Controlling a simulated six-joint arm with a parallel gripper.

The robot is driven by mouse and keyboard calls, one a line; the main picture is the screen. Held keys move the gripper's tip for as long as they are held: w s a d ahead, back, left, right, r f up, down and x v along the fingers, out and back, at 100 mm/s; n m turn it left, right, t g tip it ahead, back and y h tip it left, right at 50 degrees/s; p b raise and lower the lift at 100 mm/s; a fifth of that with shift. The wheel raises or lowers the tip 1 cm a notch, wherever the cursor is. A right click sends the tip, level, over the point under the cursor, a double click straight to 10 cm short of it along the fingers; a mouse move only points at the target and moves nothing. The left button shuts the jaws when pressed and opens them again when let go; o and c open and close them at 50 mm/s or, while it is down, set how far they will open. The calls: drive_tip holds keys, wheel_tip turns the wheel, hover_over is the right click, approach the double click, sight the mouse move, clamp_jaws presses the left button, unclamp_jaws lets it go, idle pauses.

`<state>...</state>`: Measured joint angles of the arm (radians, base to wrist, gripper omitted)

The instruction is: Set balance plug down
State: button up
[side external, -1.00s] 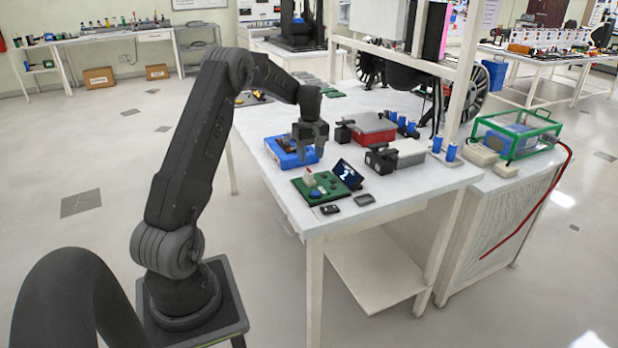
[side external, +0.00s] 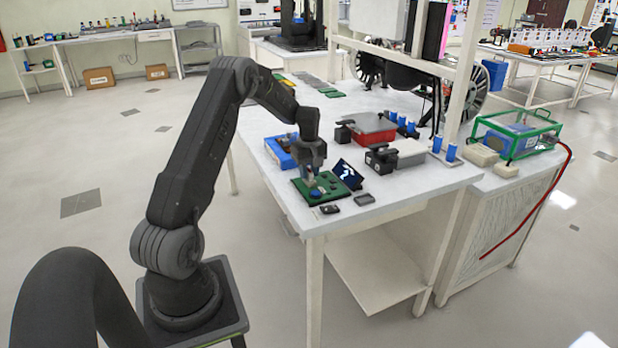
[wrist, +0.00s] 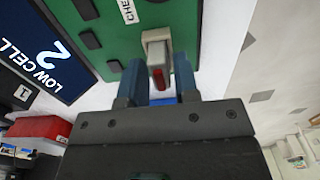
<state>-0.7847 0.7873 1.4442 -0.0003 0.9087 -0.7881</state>
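A small white plug-like piece with a red upper part (wrist: 157,60) stands on the green board in the wrist view; I take it for the balance plug. The green board (side external: 334,193) lies near the front edge of the white table, with dark buttons on it, and also shows in the wrist view (wrist: 112,30). My gripper (side external: 311,172) is low over the board. In the wrist view its two blue fingers (wrist: 158,76) flank the white and red piece on both sides. I cannot tell whether they press on it or stand slightly apart.
A tilted dark screen (side external: 349,173), reading "2 LOW CELL" in the wrist view, stands right beside the board. A blue tray (side external: 278,153) is behind the gripper. A red box (side external: 376,136) stands farther back.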

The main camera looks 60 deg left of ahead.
clamp_jaws()
drive_tip(key=shift+r, duration=0.15)
